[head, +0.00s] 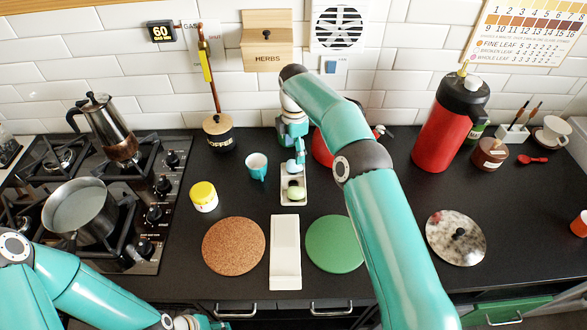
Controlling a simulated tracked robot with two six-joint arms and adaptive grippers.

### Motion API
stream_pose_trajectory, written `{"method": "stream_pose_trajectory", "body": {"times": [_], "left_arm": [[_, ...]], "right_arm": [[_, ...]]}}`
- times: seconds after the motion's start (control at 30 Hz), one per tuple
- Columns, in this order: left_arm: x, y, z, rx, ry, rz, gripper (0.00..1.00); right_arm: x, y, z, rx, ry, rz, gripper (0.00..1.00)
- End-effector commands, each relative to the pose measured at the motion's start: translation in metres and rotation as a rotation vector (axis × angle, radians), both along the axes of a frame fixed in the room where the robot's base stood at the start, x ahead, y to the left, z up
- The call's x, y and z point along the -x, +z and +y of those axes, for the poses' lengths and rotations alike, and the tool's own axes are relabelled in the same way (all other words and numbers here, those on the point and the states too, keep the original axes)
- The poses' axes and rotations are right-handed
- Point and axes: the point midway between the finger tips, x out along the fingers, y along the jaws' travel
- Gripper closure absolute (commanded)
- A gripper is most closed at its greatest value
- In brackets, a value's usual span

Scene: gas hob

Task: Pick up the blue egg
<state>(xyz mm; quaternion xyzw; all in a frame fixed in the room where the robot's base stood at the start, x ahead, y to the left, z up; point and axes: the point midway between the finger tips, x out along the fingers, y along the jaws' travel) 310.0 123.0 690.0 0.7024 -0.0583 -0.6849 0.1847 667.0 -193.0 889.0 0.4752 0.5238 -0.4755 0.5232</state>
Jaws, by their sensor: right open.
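The blue egg (291,166) is at the back end of a small white egg tray (284,201) near the middle of the counter. My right gripper (291,155) points down at it from above and behind, with its fingers open at the egg. The fingers are small here, and I cannot tell whether they touch the egg. A pale green egg (296,193) and a cream egg (293,182) sit in the tray in front of it. My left gripper (196,322) is at the bottom edge, partly cut off; its jaw state is unclear.
A teal cup (257,166) stands left of the tray, and a red object (322,150) is partly hidden behind my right arm. A white rectangular dish (285,252), a cork mat (234,246) and a green mat (334,243) lie in front. The hob with a pot (80,210) is left.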

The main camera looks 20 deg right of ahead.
Motion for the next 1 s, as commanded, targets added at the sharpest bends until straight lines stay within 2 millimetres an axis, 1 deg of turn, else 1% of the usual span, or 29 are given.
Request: {"method": "stream_pose_trajectory", "body": {"times": [0.27, 0.4, 0.53, 0.63, 0.83, 0.87, 1.0], "left_arm": [[0.000, 0.004, 0.000, 0.000, 0.000, 0.000, 0.60], [0.000, 0.011, 0.000, 0.000, 0.000, 0.000, 0.60], [0.000, 0.014, 0.000, 0.000, 0.000, 0.000, 0.60], [0.000, 0.014, 0.000, 0.000, 0.000, 0.000, 0.60], [0.000, 0.013, 0.000, 0.000, 0.000, 0.000, 0.60], [0.000, 0.013, 0.000, 0.000, 0.000, 0.000, 0.60], [0.000, 0.013, 0.000, 0.000, 0.000, 0.000, 0.60]], "right_arm": [[0.000, -0.018, 0.001, 0.000, 0.000, 0.003, 0.29], [-0.001, -0.037, 0.002, 0.000, -0.001, 0.004, 0.29], [-0.001, -0.054, 0.001, 0.000, 0.000, 0.003, 0.29], [-0.001, -0.059, 0.002, 0.000, 0.000, 0.000, 0.29], [-0.001, -0.060, 0.002, 0.000, 0.000, -0.001, 0.29], [-0.001, -0.060, 0.002, 0.000, 0.000, -0.001, 0.32], [-0.001, -0.060, 0.003, 0.000, 0.001, -0.001, 0.55]]}}
